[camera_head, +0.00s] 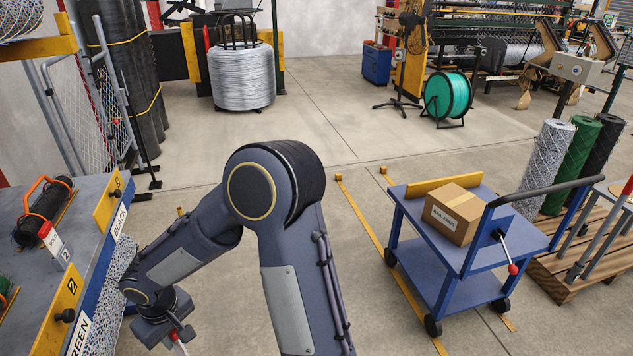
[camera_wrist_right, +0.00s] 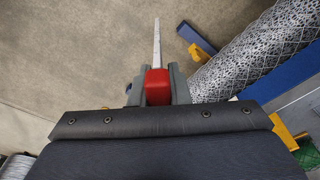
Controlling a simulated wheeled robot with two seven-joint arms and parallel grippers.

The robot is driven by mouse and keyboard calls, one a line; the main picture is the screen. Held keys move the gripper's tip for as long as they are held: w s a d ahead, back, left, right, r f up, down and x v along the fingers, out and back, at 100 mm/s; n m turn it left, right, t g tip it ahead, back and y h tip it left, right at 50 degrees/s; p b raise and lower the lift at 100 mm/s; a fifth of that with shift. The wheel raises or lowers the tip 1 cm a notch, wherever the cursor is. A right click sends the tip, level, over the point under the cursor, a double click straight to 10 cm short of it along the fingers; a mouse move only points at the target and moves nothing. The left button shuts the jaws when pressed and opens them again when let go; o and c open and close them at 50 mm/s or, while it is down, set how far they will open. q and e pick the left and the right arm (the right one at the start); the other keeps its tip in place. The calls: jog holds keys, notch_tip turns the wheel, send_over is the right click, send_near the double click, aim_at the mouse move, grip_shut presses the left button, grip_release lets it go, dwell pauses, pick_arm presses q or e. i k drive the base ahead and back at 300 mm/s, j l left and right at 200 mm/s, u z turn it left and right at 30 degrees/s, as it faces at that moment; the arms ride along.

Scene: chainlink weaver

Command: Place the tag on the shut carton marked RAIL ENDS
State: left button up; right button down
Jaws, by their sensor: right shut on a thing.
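The shut carton (camera_head: 453,214) marked RAIL ENDS sits on the blue cart's top deck, right of centre in the head view. Tape runs over its closed top. My right gripper (camera_head: 172,335) hangs low at the left, beside the bench and far from the carton. In the right wrist view, my right gripper (camera_wrist_right: 155,88) is shut on a red block with a thin pale strip, which looks like the tag (camera_wrist_right: 156,50) seen edge-on. Its face and any writing are hidden. My left gripper is not in view.
The blue cart (camera_head: 420,268) has a raised handle and a red-knobbed lever. A bench (camera_head: 90,190) at left holds a dark roll (camera_head: 44,212) and a red-and-white card (camera_head: 55,243). Mesh rolls stand on a pallet (camera_head: 575,278) at right.

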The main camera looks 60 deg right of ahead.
aim_at(460, 200)
jog(key=l+z, duration=0.4)
jog(key=i+l+z, duration=0.2)
jog(key=l+z, duration=0.25)
jog(key=i+l+z, duration=0.2)
jog(key=l+z, duration=0.2)
jog(key=i+l+z, duration=0.2)
jog(key=z, duration=0.2)
jog(key=i+l+z, duration=0.25)
jog(key=z, duration=0.2)
jog(key=i+l, duration=0.2)
jog(key=i, duration=0.2)
jog(key=i+l, duration=0.2)
jog(key=i, duration=0.15)
jog(key=i+l, duration=0.2)
jog(key=i, duration=0.2)
jog(key=z, duration=0.05)
